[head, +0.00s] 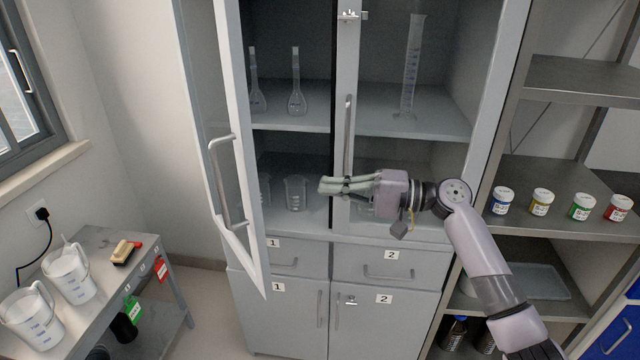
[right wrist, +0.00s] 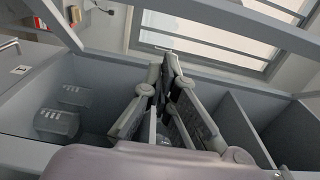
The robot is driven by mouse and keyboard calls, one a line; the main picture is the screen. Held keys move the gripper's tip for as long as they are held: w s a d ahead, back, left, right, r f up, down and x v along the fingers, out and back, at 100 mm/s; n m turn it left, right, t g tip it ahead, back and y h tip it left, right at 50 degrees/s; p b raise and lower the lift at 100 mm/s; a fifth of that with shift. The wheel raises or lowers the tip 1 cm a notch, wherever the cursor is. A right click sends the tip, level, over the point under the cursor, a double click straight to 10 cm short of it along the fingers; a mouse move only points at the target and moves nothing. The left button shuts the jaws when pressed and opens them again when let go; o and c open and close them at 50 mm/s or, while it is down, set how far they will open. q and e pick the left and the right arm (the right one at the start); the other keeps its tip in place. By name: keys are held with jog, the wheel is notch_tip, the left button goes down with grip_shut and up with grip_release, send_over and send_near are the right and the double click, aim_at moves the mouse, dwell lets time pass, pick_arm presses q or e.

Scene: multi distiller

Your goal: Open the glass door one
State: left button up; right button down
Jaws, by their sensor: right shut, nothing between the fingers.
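Glass door one (head: 250,240), the left door of the grey cabinet (head: 342,245), stands swung out toward me on its left side. Its vertical bar handle (head: 212,165) faces the left. My right gripper (head: 322,186) is in front of the cabinet's middle post, to the right of the door and apart from its handle. Its fingers are shut and empty; they also show in the right wrist view (right wrist: 170,58). My left gripper is not in view.
Flasks (head: 297,100) and a beaker (head: 296,193) stand inside the left compartment. Glass door two's handle (head: 347,140) is just behind my right gripper. A side table with jugs (head: 70,275) stands at left; a shelf with small jars (head: 541,202) at right.

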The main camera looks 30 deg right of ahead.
jog(key=s+a+p+x, duration=0.1)
jog(key=p+x, duration=0.3)
jog(key=x, duration=0.7)
jog(key=shift+s+a+p, duration=0.3)
jog(key=shift+s+a, duration=0.05)
jog(key=shift+s, duration=0.2)
jog(key=shift+f, duration=0.1)
